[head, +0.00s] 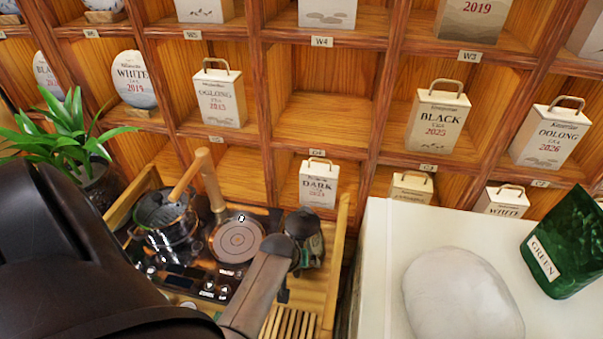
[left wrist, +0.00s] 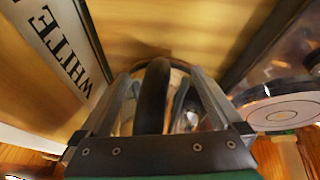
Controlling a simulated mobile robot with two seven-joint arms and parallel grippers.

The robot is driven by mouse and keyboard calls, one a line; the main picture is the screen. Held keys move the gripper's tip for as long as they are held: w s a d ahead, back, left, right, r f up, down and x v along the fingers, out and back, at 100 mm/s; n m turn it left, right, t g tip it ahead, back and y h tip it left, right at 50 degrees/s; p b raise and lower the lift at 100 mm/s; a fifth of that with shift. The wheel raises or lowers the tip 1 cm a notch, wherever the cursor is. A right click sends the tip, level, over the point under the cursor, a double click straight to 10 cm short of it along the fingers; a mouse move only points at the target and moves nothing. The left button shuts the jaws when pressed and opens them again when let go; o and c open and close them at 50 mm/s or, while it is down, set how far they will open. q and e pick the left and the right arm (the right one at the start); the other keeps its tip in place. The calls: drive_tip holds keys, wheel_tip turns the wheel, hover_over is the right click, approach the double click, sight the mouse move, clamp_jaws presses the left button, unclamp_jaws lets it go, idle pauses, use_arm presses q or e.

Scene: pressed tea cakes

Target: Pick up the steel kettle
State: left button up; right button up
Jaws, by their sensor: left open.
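The steel kettle (head: 312,250), small and shiny with a dark top, stands at the right end of the wooden tea stand in the head view, partly covered by my left arm. My left gripper (left wrist: 160,85) is open in the left wrist view, with a black curved handle (left wrist: 153,95) between its two fingers. The shiny body behind the handle is mostly hidden. I cannot tell whether the fingers touch the handle. In the head view my left arm reaches in from the lower left to beside the kettle. My right gripper is not in view.
A round burner plate (head: 237,240) and a glass pot (head: 165,215) with a wooden handle are left of the kettle. A plant (head: 68,130) stands at far left. A white counter (head: 385,270) holds a pale round package (head: 460,300) and a green bag (head: 570,245). Shelves rise behind.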

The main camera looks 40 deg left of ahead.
use_arm(q)
clamp_jaws()
drive_tip(key=shift+d, duration=0.1)
idle(0.8)
drive_tip(key=shift+s+d+f, duration=0.1)
drive_tip(key=shift+d, duration=0.1)
idle(0.5)
